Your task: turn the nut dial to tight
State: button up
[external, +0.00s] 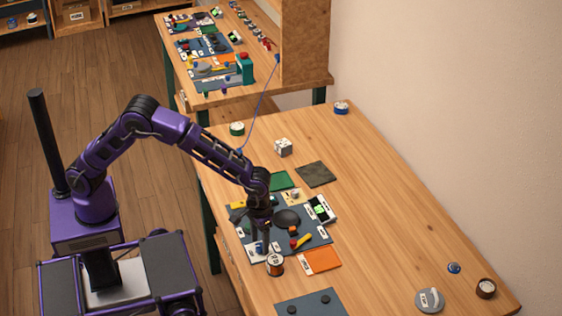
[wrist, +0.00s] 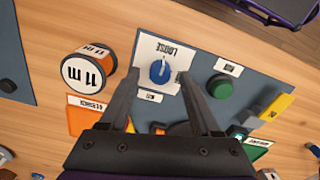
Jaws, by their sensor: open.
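The nut dial (wrist: 160,71) is a blue round knob with a white pointer line. It sits on a white plate (wrist: 177,49) that reads LOOSE upside down in the wrist view, with a small label below that is hard to read. My gripper (wrist: 157,76) is open, with one dark finger on each side of the dial; I cannot tell whether either touches it. In the external view my gripper (external: 261,236) points down at the near-left corner of the blue-grey panel (external: 318,237), and the blue dial (external: 259,248) shows partly behind the fingers.
An orange-and-white spool-like can (wrist: 88,73) stands close beside the dial plate. A green button (wrist: 220,86) is on the other side, with a yellow piece (wrist: 276,107) beyond it. An orange mat (external: 322,260) lies beside the panel. The table's right half is mostly clear.

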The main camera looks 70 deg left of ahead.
jog(key=shift+f, duration=0.5)
grip_shut()
